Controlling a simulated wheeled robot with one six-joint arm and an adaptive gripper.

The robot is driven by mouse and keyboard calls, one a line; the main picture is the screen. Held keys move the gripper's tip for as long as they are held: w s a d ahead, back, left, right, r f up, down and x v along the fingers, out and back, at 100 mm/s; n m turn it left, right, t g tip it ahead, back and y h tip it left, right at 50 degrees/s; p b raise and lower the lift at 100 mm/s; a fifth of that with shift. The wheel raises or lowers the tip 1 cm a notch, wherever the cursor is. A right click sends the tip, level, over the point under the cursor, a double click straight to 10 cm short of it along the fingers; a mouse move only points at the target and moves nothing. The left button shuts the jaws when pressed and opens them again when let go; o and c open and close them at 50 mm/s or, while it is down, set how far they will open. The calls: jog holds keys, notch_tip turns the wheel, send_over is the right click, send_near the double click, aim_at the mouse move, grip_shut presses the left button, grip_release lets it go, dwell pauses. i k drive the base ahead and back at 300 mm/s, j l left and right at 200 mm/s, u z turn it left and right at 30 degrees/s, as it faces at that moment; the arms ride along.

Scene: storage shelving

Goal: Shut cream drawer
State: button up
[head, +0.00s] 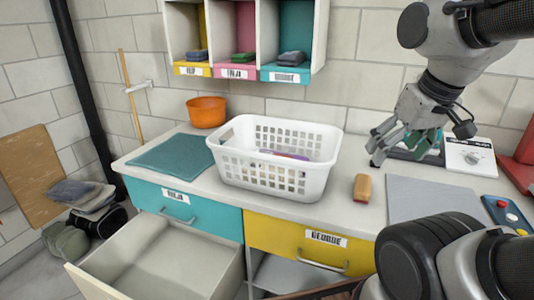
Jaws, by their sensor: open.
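The cream drawer (158,258) is at the lower left, under the teal drawer. It is pulled well out, and its inside looks empty; its front panel is partly cut off by the bottom edge of the picture. My gripper (377,147) is at the upper right, above the counter and right of the white basket. Its fingers are apart and point down and to the left. It is far from the cream drawer and not touching it. A green item (428,142) shows behind or beside the fingers; I cannot tell whether it touches them.
The teal drawer (205,213) and yellow drawer (275,236) are shut. The counter holds a white basket (312,182), an orange bowl (206,111), a teal mat (166,154), a brush (362,188) and a scale (470,156).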

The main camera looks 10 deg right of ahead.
aim_at(152, 257)
jog(key=k+u, duration=0.1)
jog(key=u, duration=1.3)
